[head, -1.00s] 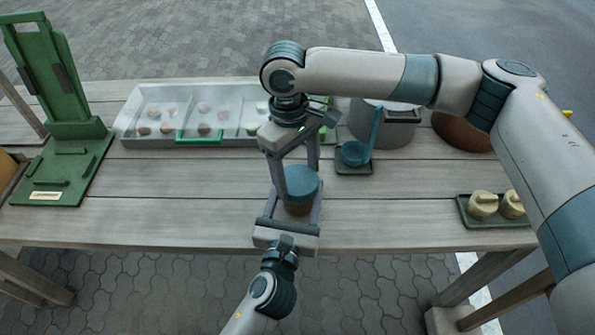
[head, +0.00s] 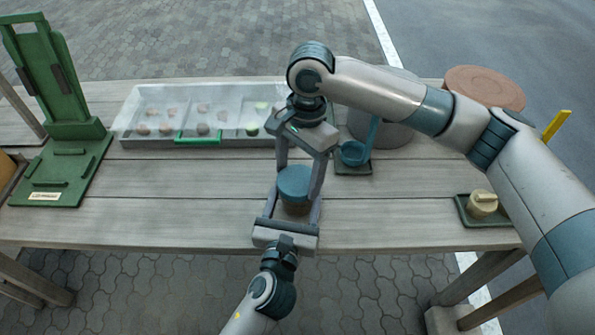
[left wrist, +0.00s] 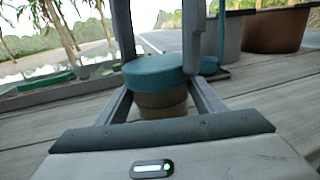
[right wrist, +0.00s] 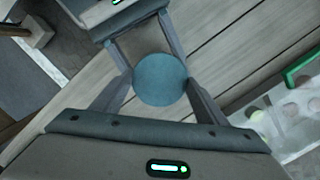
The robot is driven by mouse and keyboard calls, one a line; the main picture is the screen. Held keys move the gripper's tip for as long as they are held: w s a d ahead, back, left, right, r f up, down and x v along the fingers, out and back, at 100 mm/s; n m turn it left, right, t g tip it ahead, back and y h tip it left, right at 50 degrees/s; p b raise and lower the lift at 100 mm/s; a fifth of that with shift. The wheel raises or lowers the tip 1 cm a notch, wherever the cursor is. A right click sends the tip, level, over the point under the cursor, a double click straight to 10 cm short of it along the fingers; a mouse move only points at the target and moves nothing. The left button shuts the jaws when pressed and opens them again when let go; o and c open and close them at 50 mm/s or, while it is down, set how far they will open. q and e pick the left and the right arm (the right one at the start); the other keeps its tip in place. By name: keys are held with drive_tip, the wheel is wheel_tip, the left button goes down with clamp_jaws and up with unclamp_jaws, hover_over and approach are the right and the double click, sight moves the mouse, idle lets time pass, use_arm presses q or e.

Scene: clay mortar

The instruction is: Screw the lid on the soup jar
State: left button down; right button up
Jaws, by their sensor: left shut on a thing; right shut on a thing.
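The soup jar (head: 297,208) stands upright on the wooden table, a tan round body with the flat blue lid (head: 294,181) on top. Both show in the left wrist view, the lid (left wrist: 160,72) resting level over the jar body (left wrist: 162,105). My left gripper (head: 294,210) comes from the near side and is shut on the jar body. My right gripper (head: 298,178) points down from above and is shut on the lid's sides. In the right wrist view the round lid (right wrist: 160,80) hides the jar. The threads are hidden.
A clear-lidded tray (head: 225,142) lies behind, a green stand (head: 65,125) at left. A dark green tray (head: 480,218) is farther right. The table left of the jar is clear.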

drive_tip(key=m, duration=0.4)
drive_tip(key=shift+m+t, duration=0.3)
drive_tip(key=shift+m, duration=0.1)
drive_tip(key=m, duration=0.3)
drive_tip(key=o, duration=1)
drive_tip(key=shift+r, duration=0.1)
drive_tip(key=shift+r, duration=2.15)
